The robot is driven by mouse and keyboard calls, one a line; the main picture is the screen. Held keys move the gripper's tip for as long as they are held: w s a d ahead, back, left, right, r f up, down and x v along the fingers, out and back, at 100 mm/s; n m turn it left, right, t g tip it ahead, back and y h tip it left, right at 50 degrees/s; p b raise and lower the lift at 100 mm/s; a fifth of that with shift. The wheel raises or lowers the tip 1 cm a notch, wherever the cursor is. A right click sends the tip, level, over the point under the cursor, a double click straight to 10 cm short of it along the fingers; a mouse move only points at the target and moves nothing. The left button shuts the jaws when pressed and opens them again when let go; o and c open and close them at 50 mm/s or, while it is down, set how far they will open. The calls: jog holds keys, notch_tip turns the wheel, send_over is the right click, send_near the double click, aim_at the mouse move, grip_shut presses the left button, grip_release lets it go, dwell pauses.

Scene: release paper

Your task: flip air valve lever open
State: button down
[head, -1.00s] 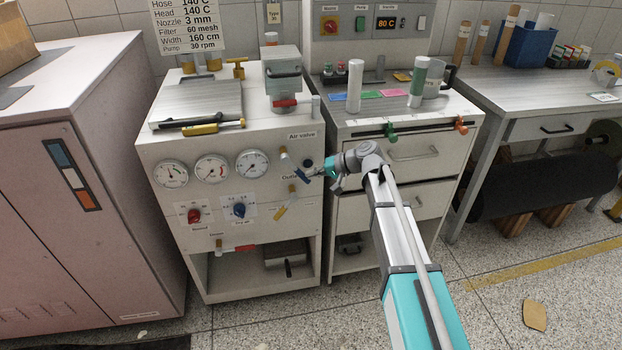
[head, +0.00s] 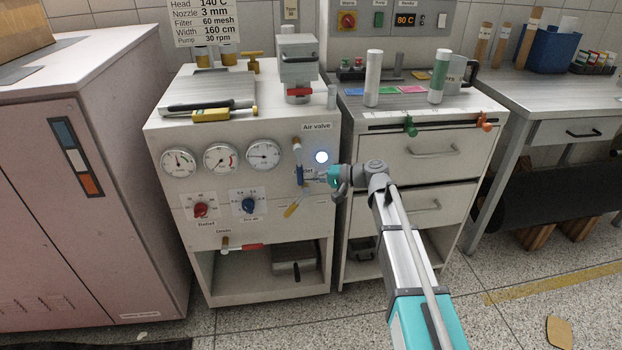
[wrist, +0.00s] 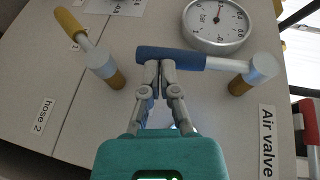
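The air valve lever has a blue handle (head: 299,174) and hangs almost straight down from its pivot (head: 296,144), below the "Air valve" label (head: 316,127) on the white cabinet front. In the wrist view the blue handle (wrist: 200,62) runs across the picture, just ahead of my fingertips. My gripper (wrist: 159,66) has its fingers together, with the tips at the handle's edge, near its free end. They look to be touching it, not closed around it. In the head view my gripper (head: 310,175) reaches the handle from the right.
A round lamp (head: 321,157) glows bluish white beside the valve. A yellow-handled lever (head: 292,210) sits below it; it also shows in the wrist view (wrist: 70,24). Gauges (head: 221,159) and red and blue knobs (head: 249,206) are to the left. A drawer cabinet (head: 431,151) stands right.

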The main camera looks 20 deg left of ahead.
jog(key=shift+s+a+f, duration=0.1)
jog(key=shift+s+a, duration=0.1)
jog(key=shift+a, duration=0.05)
dwell(0.3)
jog(key=shift+w+d, duration=0.1)
jog(key=shift+d, duration=0.05)
jog(key=f+v, duration=0.2)
jog(key=v, duration=1.1)
jog(key=shift+w+d+f, duration=0.3)
jog(key=shift+w+d, duration=0.1)
jog(key=shift+d, duration=0.05)
jog(key=shift+f, duration=0.1)
